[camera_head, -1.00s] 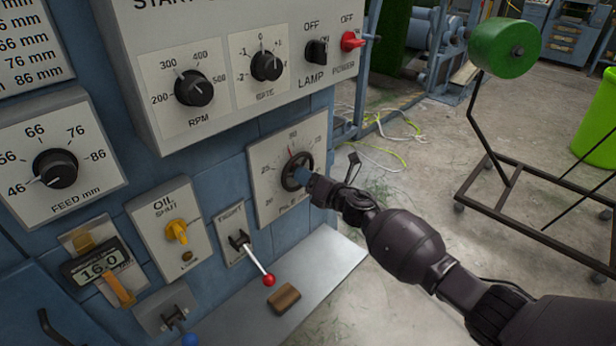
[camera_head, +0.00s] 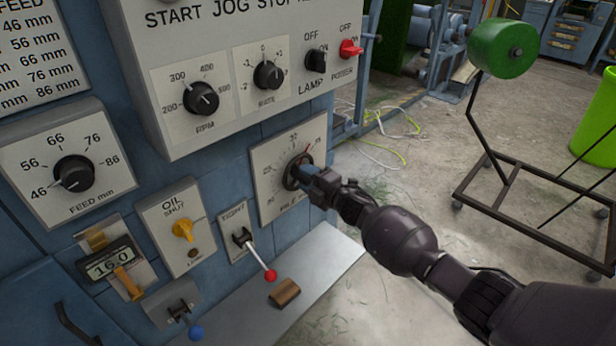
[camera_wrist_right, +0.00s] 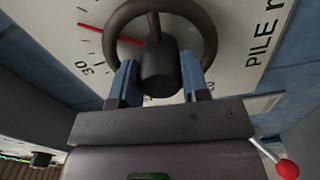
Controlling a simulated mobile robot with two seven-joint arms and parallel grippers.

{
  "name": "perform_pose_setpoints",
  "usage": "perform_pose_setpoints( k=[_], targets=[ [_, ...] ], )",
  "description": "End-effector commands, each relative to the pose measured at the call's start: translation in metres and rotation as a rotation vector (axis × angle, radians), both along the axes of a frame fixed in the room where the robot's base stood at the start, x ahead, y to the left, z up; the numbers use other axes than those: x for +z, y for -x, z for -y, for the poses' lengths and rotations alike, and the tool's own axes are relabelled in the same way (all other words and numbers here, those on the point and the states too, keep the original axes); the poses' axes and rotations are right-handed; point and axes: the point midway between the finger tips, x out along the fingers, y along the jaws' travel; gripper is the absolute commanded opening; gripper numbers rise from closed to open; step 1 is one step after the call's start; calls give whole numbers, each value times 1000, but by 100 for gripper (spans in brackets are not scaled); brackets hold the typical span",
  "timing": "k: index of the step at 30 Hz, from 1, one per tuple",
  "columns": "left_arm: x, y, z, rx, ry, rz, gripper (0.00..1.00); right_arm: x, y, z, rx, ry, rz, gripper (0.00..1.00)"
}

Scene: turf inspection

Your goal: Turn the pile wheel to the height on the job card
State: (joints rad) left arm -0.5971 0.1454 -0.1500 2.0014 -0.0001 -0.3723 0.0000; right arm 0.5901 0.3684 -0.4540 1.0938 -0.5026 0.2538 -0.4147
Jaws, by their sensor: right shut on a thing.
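The pile wheel (camera_head: 292,178) is a dark round handwheel on a pale scale plate marked PILE (camera_head: 262,160). A red pointer (camera_head: 308,150) at the wheel points up and right, between the 30 and 35 marks; in the wrist view the red pointer (camera_wrist_right: 92,28) lies past the 30. My right gripper (camera_head: 306,172) is shut on the wheel. In the wrist view its blue fingers (camera_wrist_right: 160,85) sit at the wheel's near side, beside its hub (camera_wrist_right: 158,70). No job card can be identified. My left gripper is not in view.
A red-knobbed lever (camera_head: 270,275) stands below left of the wheel, above a pale ledge (camera_head: 335,252) with a brown block (camera_head: 284,292). The control box (camera_head: 230,125) juts out above. A trolley with a green roll (camera_head: 503,48) stands right, on open floor.

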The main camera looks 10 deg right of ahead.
Motion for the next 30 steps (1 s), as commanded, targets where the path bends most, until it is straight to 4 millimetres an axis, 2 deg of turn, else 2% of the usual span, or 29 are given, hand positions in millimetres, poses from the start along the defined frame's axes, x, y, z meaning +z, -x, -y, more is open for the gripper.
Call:
perform_pose_setpoints(
  k=[8, 30],
  targets=[
    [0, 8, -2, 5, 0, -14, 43, 2, 0, 0, 0, -219, -145, 18],
    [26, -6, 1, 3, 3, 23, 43, 0, 0, 0, -1, -803, -533, 18]
  ],
)
